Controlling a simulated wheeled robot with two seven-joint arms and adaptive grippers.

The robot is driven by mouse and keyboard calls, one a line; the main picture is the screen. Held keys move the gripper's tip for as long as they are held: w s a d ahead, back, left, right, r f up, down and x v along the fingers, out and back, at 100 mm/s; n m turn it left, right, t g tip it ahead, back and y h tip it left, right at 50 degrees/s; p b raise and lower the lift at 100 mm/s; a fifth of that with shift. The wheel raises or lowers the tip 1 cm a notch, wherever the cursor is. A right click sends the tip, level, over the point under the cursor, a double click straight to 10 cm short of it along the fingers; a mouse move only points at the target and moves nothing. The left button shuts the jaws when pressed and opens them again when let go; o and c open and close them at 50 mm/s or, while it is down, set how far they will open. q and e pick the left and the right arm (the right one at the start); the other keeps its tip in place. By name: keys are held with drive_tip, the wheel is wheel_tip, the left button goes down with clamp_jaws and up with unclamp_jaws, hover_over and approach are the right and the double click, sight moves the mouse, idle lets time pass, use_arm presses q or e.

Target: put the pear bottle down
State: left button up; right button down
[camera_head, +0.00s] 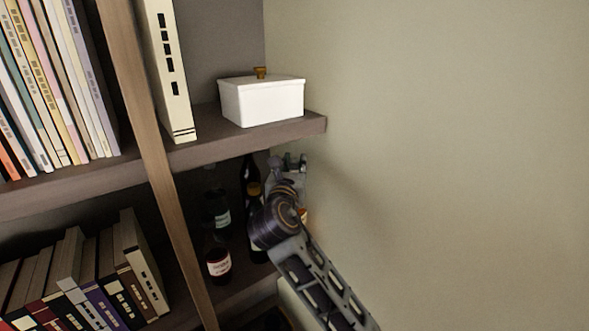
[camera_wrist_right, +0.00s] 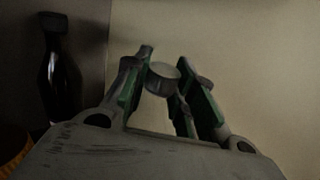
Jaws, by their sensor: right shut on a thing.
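My right gripper (camera_head: 288,163) reaches into the lower shelf bay at its right end, beside the wall. In the right wrist view its green-padded fingers (camera_wrist_right: 167,88) are shut around a bottle with a round grey cap (camera_wrist_right: 163,77), which I take as the pear bottle. The cap shows between the fingers; the bottle's body is mostly hidden by the gripper. From the head, the arm covers most of it, and I cannot tell whether its base touches the shelf. My left gripper is not in view.
A tall dark bottle (camera_head: 249,172) stands left of my gripper and shows in the wrist view (camera_wrist_right: 58,85). A white lidded box (camera_head: 262,102) sits on the shelf above (camera_head: 210,152).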

drive_tip(key=shift+w+r, duration=0.15)
drive_tip(key=shift+w, duration=0.2)
drive_tip(key=shift+f, duration=0.9)
drive_tip(key=c, duration=1.2)
unclamp_jaws()
drive_tip(key=shift+f, duration=0.1)
drive_tip(key=s, duration=0.4)
drive_tip(key=s+a+b, duration=0.1)
drive_tip(key=s, duration=0.3)
drive_tip(key=s+b, duration=0.1)
drive_tip(key=s, duration=0.3)
drive_tip(key=shift+a, duration=0.4)
